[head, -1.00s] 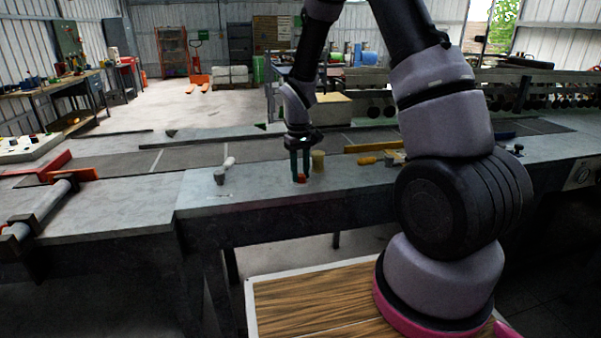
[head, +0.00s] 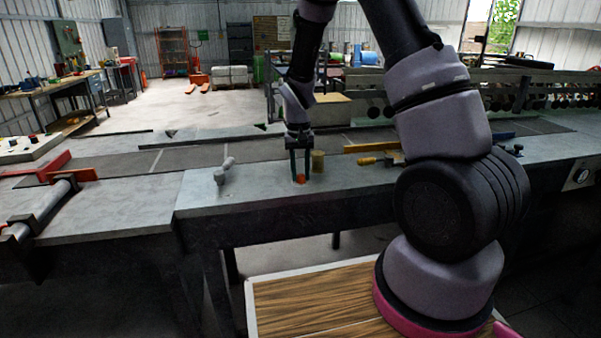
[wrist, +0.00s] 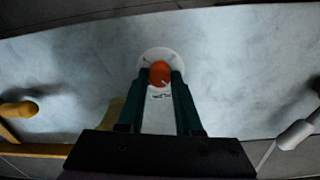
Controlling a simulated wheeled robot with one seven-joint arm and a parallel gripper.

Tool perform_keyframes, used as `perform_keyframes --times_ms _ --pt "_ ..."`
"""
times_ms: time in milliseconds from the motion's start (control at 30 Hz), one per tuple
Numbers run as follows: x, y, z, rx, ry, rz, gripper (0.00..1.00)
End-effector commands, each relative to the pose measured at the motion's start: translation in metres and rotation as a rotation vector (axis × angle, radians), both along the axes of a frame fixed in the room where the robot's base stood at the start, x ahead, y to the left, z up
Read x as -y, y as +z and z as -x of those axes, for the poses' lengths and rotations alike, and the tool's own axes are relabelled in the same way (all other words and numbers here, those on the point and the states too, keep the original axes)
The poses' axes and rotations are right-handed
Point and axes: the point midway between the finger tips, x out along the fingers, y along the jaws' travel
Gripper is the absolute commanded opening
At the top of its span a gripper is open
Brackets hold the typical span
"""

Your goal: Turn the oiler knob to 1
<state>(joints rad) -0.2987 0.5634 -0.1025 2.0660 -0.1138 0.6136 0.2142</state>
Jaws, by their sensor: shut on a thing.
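The oiler knob is a small orange-red knob (wrist: 160,73) on a round white dial plate (wrist: 150,56) on the grey bench top. It also shows in the head view (head: 300,179), low between the fingertips. A light line marks the knob's top, toward its lower right in the wrist view. The dial's figures are too small to read, so I cannot tell the setting. My gripper (wrist: 161,77) points down at the dial, with its dark green fingers shut on the knob from both sides. In the head view my gripper (head: 300,176) stands over the bench near its front edge.
A yellowish cylinder (head: 318,161) stands just right of my gripper. A yellow-handled tool (head: 367,161) lies farther right. A grey lever (head: 222,172) stands to the left. A black dial (head: 581,175) is on the right panel. Bare bench top lies between these.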

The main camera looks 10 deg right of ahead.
Motion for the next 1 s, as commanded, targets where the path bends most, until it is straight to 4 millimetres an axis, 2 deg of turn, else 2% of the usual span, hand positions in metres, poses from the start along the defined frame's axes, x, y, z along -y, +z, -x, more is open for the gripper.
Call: perform_keyframes --times_ms 300,333,367,400,767,867,1000 --pt "0.000 0.000 0.000 0.000 0.000 0.000 0.00" --pt "0.000 0.000 0.000 0.000 0.000 0.000 0.45" --pt "0.000 0.000 0.000 0.000 0.000 0.000 0.57" --pt "0.000 0.000 0.000 0.000 0.000 0.000 0.64" --pt "0.000 0.004 -0.001 0.002 0.001 -0.001 0.64" --pt "-0.001 0.016 -0.001 0.003 0.001 0.000 0.64" --pt "-0.002 0.044 -0.002 0.006 -0.001 -0.001 0.64"
